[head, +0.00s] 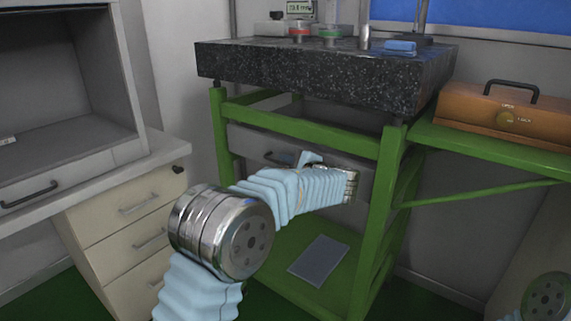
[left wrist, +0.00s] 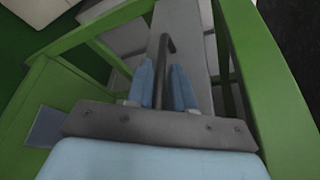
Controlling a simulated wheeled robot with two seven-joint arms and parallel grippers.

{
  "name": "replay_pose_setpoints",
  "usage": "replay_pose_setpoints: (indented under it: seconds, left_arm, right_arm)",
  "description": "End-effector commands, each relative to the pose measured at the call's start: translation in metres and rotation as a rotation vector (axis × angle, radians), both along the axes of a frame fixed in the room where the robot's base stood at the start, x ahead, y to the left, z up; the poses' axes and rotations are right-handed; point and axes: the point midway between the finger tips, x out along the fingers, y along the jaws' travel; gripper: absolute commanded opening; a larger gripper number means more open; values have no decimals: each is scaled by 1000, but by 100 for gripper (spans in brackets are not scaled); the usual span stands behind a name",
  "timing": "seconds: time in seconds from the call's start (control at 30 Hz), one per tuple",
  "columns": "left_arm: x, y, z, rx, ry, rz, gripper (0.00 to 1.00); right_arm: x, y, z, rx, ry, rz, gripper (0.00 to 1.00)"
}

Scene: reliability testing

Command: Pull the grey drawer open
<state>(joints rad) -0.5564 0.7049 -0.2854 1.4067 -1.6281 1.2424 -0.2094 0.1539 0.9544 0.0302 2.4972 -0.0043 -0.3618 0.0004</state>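The grey drawer (head: 248,144) sits in the green frame under a black speckled slab and looks closed. Its dark bar handle (head: 274,160) is partly hidden by my left arm in the head view. My left gripper (head: 309,158) is at the drawer front, mostly hidden behind its own arm. In the left wrist view, the two blue fingers of the left gripper (left wrist: 164,82) stand apart, one on each side of the handle (left wrist: 164,55). Narrow gaps seem to show between fingers and handle. My right gripper is out of view; only part of that arm shows at bottom right.
The speckled slab (head: 320,70) is above the drawer, and a green leg (head: 384,190) stands right of it. A grey sheet (head: 318,260) lies on the lower shelf. A cream cabinet (head: 125,215) is at left. An orange case (head: 500,115) rests on the right bench.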

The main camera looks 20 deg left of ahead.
Motion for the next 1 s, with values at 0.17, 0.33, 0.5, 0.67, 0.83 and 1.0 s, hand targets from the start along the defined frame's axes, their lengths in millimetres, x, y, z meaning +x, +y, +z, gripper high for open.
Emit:
replay_pose_setpoints:
  seconds: [0.17,0.33,0.5,0.67,0.83,1.0]
  left_arm:
    - [1,1,-1,-1,0,-1,22]
    - [1,1,-1,-1,0,-1,11]
    - [1,1,-1,-1,0,-1,0]
    - [1,1,-1,-1,0,-1,0]
    - [-1,1,-2,-1,1,0,0]
    - [-11,4,-4,-1,0,-2,0]
  right_arm:
    - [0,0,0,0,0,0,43]
    - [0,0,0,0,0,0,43]
    - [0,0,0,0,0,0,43]
    - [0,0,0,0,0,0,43]
    - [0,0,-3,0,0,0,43]
    - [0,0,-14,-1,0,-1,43]
